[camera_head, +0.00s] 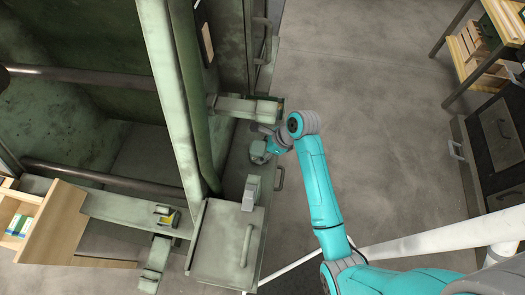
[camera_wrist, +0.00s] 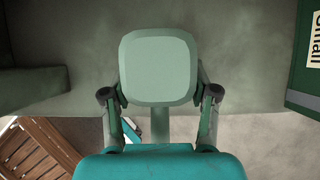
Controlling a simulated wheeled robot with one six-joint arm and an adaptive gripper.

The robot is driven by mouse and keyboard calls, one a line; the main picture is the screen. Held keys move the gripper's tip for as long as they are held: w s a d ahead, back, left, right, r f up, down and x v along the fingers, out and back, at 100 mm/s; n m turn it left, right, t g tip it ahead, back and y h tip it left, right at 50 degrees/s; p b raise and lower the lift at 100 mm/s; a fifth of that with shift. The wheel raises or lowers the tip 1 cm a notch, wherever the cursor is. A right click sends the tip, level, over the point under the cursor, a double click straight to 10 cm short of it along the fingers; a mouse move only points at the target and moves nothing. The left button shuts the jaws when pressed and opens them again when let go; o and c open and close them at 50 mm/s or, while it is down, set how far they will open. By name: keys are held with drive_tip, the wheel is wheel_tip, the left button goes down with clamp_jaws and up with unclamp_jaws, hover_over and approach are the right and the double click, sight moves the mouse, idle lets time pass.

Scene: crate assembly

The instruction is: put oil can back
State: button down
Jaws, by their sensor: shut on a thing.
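The oil can (camera_wrist: 159,68) appears in the wrist view as a pale grey-green body with a rounded square face. It sits between the two fingers of my gripper (camera_wrist: 160,97), which are shut on its sides. In the camera_head view my gripper (camera_head: 268,145) is at the green machine's right side, above a narrow ledge (camera_head: 233,165). The can (camera_head: 259,150) shows small there, partly covered by the gripper. I cannot tell whether it touches the ledge.
The large green machine (camera_head: 183,110) has a bar (camera_head: 245,105) just behind my gripper. A small grey block (camera_head: 250,192) and a box with a handle (camera_head: 215,240) stand in front. A wooden crate (camera_wrist: 35,150) and a green labelled panel (camera_wrist: 304,75) flank the wrist view.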

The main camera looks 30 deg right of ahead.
drive_tip(key=shift+f, duration=0.2)
drive_tip(key=shift+f, duration=0.15)
drive_tip(key=shift+c, duration=1.5)
unclamp_jaws()
drive_tip(key=v, duration=1.2)
drive_tip(key=shift+r, duration=0.2)
